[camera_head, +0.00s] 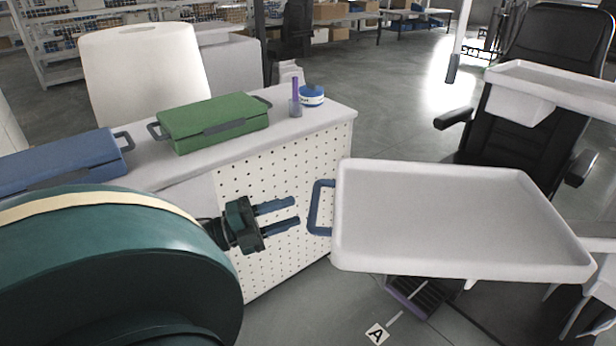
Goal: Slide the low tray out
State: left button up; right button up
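A white shallow tray (440,215) with a raised rim fills the middle right. A blue loop handle (313,207) sticks out from its left side. The tray looks empty. My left gripper (296,212) is dark green with two blue fingers. It is open, with a gap between the fingers, and points at the handle from the left. The fingertips appear just short of the handle, with nothing between them. A second white tray (560,82) is at the upper right. I cannot tell from this view which tray is the low one. My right gripper is not in view.
A white counter (290,140) with a perforated side panel stands behind the gripper. A green case (213,123), a blue case (62,160), a purple-topped bottle (295,103) and a blue-and-white tub (312,96) are on it. A black chair (545,60) stands behind the trays. A label "A" (377,334) lies low.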

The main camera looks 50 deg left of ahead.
pick_arm(q)
jog(key=v, duration=0.6)
jog(key=shift+w, duration=0.1)
dwell(0.4)
